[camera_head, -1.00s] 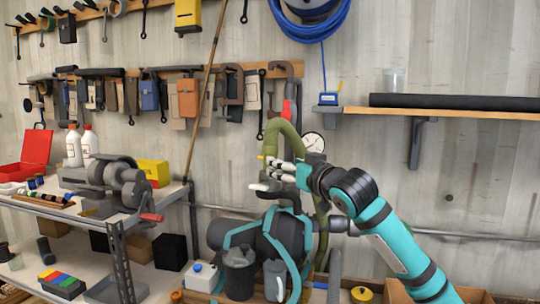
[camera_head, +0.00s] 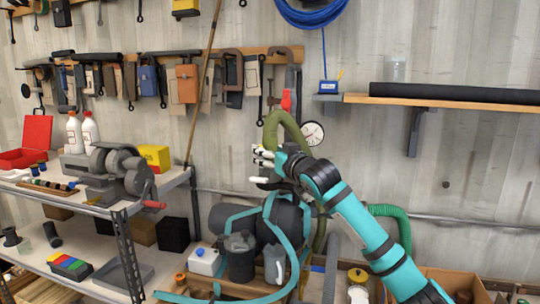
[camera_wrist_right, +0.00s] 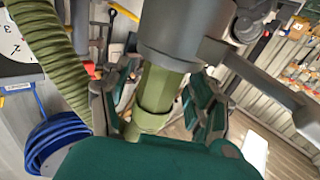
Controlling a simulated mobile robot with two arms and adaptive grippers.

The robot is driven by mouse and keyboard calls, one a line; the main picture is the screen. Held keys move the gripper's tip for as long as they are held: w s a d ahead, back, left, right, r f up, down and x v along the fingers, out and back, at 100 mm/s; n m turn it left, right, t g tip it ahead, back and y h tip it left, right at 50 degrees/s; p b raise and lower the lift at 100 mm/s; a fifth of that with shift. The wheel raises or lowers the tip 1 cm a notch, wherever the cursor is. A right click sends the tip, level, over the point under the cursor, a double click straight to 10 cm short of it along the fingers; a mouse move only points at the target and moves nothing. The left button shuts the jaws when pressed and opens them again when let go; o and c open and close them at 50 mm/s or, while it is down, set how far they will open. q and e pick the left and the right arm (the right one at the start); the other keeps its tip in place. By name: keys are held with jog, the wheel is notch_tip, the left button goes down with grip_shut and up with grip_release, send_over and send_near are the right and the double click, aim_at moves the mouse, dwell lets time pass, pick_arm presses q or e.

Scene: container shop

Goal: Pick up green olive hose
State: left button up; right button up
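The olive green hose (camera_head: 287,124) is ribbed and arches up beside the wall gauge, then drops behind my right arm. In the right wrist view, its ribbed length (camera_wrist_right: 52,62) runs down the left side. A smooth olive end piece (camera_wrist_right: 156,92) of it comes out of a grey cylinder. My right gripper (camera_head: 262,168) is just below the hose's arch in the head view. In the wrist view, its teal fingers (camera_wrist_right: 163,108) stand apart on either side of the olive end piece, with gaps showing. Contact cannot be told. My left gripper is out of view.
A compressor tank (camera_head: 283,222) with teal tubing stands below my right gripper. A round gauge (camera_head: 312,133) is on the wall close by. A metal shelf (camera_head: 128,207) with a bench grinder (camera_head: 118,170) is at left. A dark green hose (camera_head: 391,214) hangs behind my right arm.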

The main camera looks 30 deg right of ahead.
grip_shut()
jog(key=shift+w+f, duration=0.1)
dwell(0.5)
